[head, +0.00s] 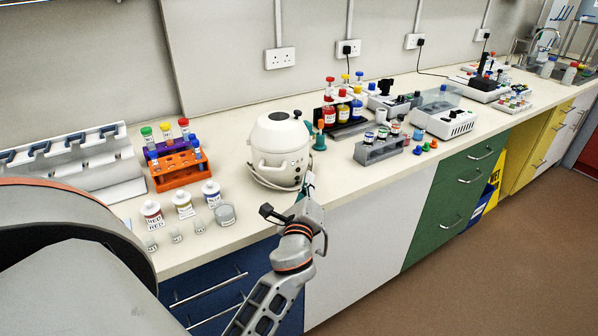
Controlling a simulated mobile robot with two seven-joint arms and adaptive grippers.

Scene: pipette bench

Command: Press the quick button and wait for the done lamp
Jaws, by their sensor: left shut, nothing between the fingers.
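A round white device with a lid, which looks like a centrifuge (280,152), stands near the front edge of the bench. It has a dark knob at its upper right and a cable at its left. My left gripper (308,187) is shut and empty, close to the device's lower right front. I cannot tell whether it touches the device. The quick button and the done lamp cannot be made out; the gripper may cover part of that side. My right gripper is not in view.
Left of the device are an orange tube rack (178,172), several labelled bottles and a glass beaker (225,214). Right of it stand a grey rack (380,150) and a white instrument (445,121). The bench front edge between the device and the grey rack is clear.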

